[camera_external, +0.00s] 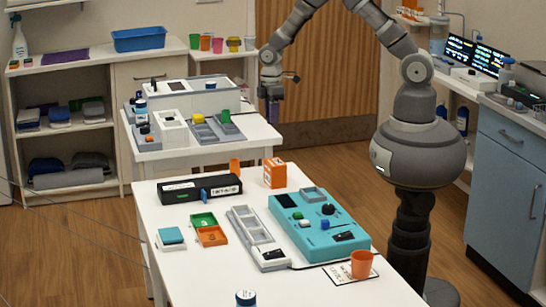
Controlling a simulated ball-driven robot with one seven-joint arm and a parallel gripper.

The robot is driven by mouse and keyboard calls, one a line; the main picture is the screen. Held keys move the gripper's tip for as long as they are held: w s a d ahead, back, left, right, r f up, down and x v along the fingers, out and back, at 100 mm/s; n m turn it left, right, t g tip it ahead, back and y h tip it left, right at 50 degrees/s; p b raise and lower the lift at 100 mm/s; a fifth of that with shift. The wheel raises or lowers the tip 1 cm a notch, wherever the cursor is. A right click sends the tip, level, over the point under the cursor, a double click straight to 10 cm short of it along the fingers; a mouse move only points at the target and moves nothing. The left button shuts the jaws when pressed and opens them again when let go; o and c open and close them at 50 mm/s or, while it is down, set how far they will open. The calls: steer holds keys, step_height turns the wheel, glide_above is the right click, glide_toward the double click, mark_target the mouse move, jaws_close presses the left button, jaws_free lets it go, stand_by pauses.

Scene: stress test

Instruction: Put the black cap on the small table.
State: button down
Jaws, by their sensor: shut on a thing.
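My gripper (272,92) hangs at the end of my raised arm, just beyond the right edge of the smaller white table (262,133). It is shut on a small dark thing (274,114), which points down below the fingers. The thing is too small to tell whether it is the black cap. The smaller white table stands behind the larger front table.
The front table (190,270) holds a teal device (345,240), a black box (180,190), trays, an orange box (274,172) and an orange cup (361,263). The smaller table holds white boxes (185,97) and trays. Its right front corner is bare.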

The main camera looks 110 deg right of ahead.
mark_target(262, 134)
steer(key=shift+w+d+f, duration=0.1)
steer(key=shift+w+d, duration=0.3)
steer(key=shift+w, duration=0.2)
steer(key=shift+w+d+f, duration=0.1)
steer(key=shift+w+d, duration=0.25)
steer(key=shift+w, duration=0.25)
steer(key=shift+w+f+b, duration=0.15)
steer(key=shift+f+b, duration=0.7)
steer(key=shift+f, duration=0.85)
steer(key=shift+f, duration=0.1)
steer(key=c, duration=0.9)
jaws_free()
step_height(262, 134, up, 12)
steer(key=p, duration=0.3)
steer(key=shift+d+r, duration=0.1)
steer(key=shift+r, duration=0.1)
